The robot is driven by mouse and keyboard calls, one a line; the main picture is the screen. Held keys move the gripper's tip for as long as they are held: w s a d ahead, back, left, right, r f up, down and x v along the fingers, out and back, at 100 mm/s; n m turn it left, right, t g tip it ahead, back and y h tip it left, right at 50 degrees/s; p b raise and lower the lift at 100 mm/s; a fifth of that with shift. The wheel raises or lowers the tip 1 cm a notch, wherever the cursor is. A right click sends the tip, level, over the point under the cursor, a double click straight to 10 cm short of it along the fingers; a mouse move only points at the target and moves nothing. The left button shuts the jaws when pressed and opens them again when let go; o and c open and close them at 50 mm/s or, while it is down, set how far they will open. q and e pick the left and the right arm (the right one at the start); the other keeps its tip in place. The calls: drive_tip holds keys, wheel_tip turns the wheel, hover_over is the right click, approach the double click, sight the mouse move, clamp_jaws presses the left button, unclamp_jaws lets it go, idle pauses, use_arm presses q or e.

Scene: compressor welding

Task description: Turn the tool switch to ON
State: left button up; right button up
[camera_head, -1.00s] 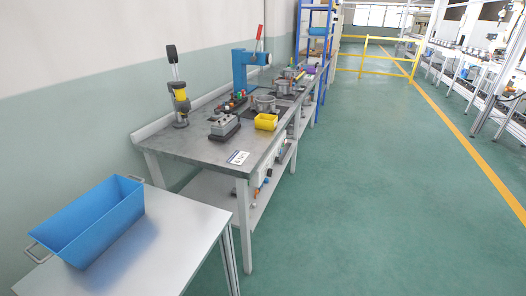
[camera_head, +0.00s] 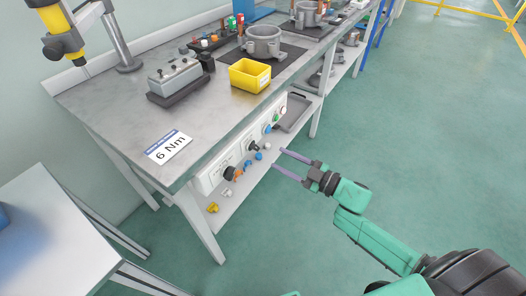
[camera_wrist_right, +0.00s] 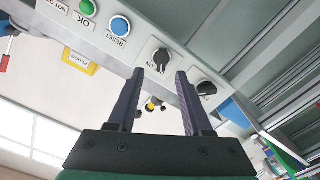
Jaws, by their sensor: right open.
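A white control panel (camera_head: 240,150) is on the front of the workbench, below its top. It carries two black rotary switches. One black switch (camera_head: 253,146) also shows in the right wrist view (camera_wrist_right: 161,58), with an ON label beside it; its pointer looks upright there. The other black switch (camera_head: 229,172) shows in the wrist view (camera_wrist_right: 205,88) to the right. I cannot read which is the tool switch. My right gripper (camera_head: 279,159) is open and empty in front of the panel. In the wrist view the ON-labelled switch lies between and beyond the fingertips, apart from them. My left gripper is not in view.
A blue RESET button (camera_wrist_right: 120,26) and a green OK button (camera_wrist_right: 88,7) sit on the same panel. A lower shelf (camera_head: 235,188) holds small parts. A yellow bin (camera_head: 250,76) and a grey fixture (camera_head: 176,76) stand on the bench top. The floor at right is clear.

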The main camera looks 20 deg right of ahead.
sight(257, 149)
drive_tip(key=x, duration=0.7)
drive_tip(key=shift+s+a+r, duration=0.2)
drive_tip(key=shift+a, duration=0.15)
drive_tip(key=shift+w, duration=0.2)
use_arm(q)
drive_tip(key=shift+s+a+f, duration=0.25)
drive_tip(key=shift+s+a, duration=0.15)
use_arm(e)
drive_tip(key=shift+a, duration=0.1)
clamp_jaws()
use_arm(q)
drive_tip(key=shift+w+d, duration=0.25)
